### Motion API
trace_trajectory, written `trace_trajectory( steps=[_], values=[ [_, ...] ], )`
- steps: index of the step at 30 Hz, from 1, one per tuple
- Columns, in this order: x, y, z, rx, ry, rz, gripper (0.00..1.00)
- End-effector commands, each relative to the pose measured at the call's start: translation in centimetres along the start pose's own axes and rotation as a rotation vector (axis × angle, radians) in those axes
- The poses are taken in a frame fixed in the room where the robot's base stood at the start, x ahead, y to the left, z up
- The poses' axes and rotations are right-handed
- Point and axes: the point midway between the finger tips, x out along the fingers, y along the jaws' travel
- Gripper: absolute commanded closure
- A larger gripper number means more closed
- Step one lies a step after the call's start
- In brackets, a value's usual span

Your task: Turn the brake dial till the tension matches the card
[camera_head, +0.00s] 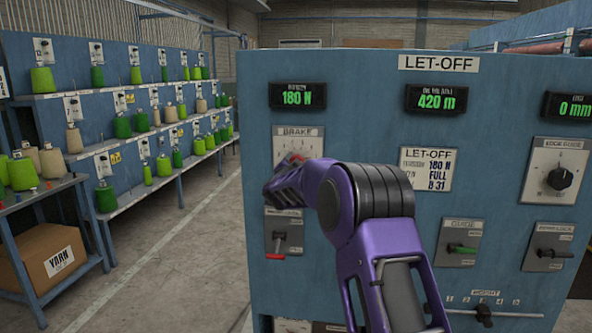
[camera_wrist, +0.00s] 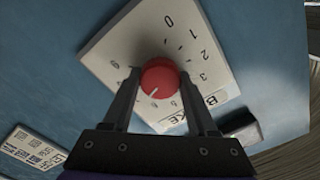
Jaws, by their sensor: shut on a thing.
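The red brake dial (camera_wrist: 160,76) sits on a white numbered BRAKE plate (camera_wrist: 110,45). Its pale mark points to the lower left in the wrist view; the number it meets is hard to read. My gripper (camera_wrist: 159,88) is shut on the dial, one finger on each side. In the head view my gripper (camera_head: 280,180) covers most of the dial, and the BRAKE plate (camera_head: 287,143) shows above it. The tension display (camera_head: 297,96) reads 180 N. The LET-OFF card (camera_head: 427,169) also shows 180 N, with FULL and 31 below.
Yarn shelves (camera_head: 110,95) stand left; the floor between is clear.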

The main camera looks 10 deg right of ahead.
Motion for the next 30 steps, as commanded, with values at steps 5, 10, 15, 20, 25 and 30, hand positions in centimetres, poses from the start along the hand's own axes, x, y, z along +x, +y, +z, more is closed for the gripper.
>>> trace_trajectory(
  steps=[5, 10, 15, 20, 25, 30],
  values=[
    [0.00, 0.01, -0.02, 0.046, 0.001, -0.001, 0.97],
    [0.01, -0.02, -0.06, 0.061, 0.001, 0.000, 0.97],
    [0.01, -0.03, -0.08, 0.062, 0.001, 0.000, 0.97],
    [0.01, -0.03, -0.09, 0.061, 0.001, 0.000, 0.97],
    [0.01, -0.02, -0.07, 0.060, 0.001, 0.000, 0.11],
    [0.01, -0.01, -0.04, 0.060, 0.001, 0.000, 0.11]
  ],
)
